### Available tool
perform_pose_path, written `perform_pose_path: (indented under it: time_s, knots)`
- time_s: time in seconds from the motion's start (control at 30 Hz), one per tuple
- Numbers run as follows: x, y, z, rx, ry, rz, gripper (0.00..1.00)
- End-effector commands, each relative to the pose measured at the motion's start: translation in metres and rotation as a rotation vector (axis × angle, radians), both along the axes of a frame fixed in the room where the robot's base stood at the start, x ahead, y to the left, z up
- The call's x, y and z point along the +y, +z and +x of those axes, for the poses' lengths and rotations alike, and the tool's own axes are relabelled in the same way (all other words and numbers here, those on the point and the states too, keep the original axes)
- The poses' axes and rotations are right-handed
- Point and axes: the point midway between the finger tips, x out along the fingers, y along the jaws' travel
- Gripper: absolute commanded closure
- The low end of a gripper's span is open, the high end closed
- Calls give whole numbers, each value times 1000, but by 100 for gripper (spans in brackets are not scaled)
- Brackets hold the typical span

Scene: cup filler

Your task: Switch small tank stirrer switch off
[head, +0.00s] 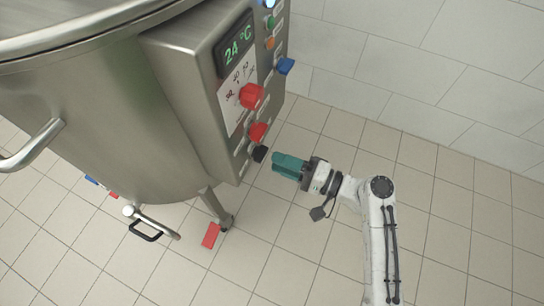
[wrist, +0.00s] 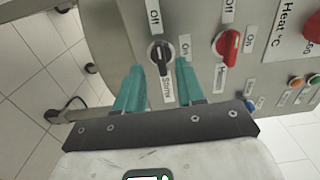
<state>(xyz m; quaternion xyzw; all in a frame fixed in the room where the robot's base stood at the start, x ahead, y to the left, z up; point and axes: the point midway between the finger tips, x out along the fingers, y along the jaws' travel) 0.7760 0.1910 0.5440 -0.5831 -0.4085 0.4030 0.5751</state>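The stirrer switch is a black rotary knob (wrist: 160,57) on the tank's steel control box, with an "Off" label above it, "On" to its right and a "Stirrer" label below. Its bar runs roughly up and down in the wrist view; I cannot tell for sure which label it points at. In the head view the black knob (head: 260,153) is lowest on the panel. My gripper (wrist: 160,66) is open and empty, its teal fingers either side of the knob's line. In the head view my gripper (head: 274,160) faces the knob with a small gap.
A red knob (wrist: 228,47) sits right beside the stirrer knob. A larger red knob (head: 251,95), a display (head: 238,47) reading 24 °C and a blue part (head: 285,66) are higher on the panel. A tank leg (head: 215,207) stands below. Tiled floor is clear on the right.

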Motion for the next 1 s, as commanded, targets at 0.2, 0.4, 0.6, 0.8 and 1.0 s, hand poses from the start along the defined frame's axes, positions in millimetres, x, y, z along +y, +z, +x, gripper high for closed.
perform_pose_path:
  time_s: [0.2, 0.4, 0.6, 0.8, 1.0]
  knots:
    - [-41, 2, -14, 0, -4, -1, 62]
    - [-63, 1, -23, -1, -1, 0, 62]
    - [-69, 0, -25, -1, 1, -1, 62]
    - [-68, 0, -25, -1, 1, -1, 62]
    - [-68, 0, -25, -1, 1, -1, 62]
